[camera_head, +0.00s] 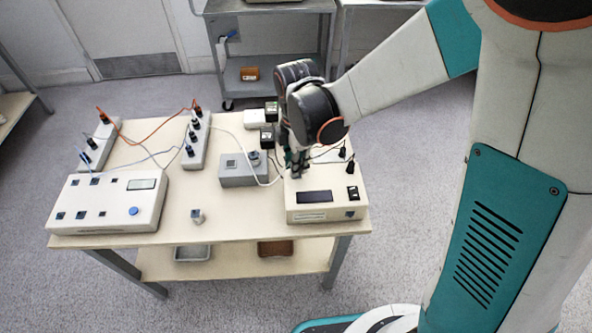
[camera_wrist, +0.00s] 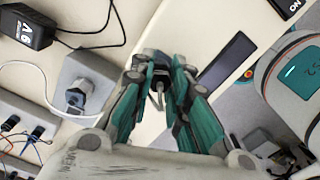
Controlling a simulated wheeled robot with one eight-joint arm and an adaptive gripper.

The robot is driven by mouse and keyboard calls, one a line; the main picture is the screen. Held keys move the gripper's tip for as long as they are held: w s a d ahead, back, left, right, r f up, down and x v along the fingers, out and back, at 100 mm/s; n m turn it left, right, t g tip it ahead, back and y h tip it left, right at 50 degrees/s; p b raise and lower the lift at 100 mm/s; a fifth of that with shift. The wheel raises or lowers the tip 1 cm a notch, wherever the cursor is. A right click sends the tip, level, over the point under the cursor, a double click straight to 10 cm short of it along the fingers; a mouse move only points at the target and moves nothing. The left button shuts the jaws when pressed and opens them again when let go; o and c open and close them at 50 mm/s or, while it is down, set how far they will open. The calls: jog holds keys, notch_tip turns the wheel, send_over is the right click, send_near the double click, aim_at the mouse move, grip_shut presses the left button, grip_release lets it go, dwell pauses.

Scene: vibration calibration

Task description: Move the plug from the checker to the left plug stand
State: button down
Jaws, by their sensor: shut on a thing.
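The checker (camera_head: 325,205) is a white box with a dark display at the table's right; it also shows in the wrist view (camera_wrist: 205,40). My gripper (camera_head: 297,170) points down at the checker's back left part. In the wrist view my gripper (camera_wrist: 160,75) is shut on a small grey part, likely the plug (camera_wrist: 158,92), mostly hidden by the fingers. I cannot tell whether the plug still touches the checker. The left plug stand (camera_head: 99,145) is a white strip with dark plugs at the table's far left. A similar right stand (camera_head: 196,145) holds several dark plugs.
A grey box (camera_head: 243,176) with a round connector and white cable sits left of the checker. Black adapters (camera_head: 268,137) stand behind. A white device (camera_head: 110,200) fills the front left. A small metal cylinder (camera_head: 197,215) stands front middle. Orange and white cables run between the stands.

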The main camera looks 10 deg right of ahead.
jog(key=shift+r, duration=0.15)
jog(key=shift+r+p, duration=1.3)
jog(key=shift+r, duration=0.35)
jog(key=shift+a, duration=0.1)
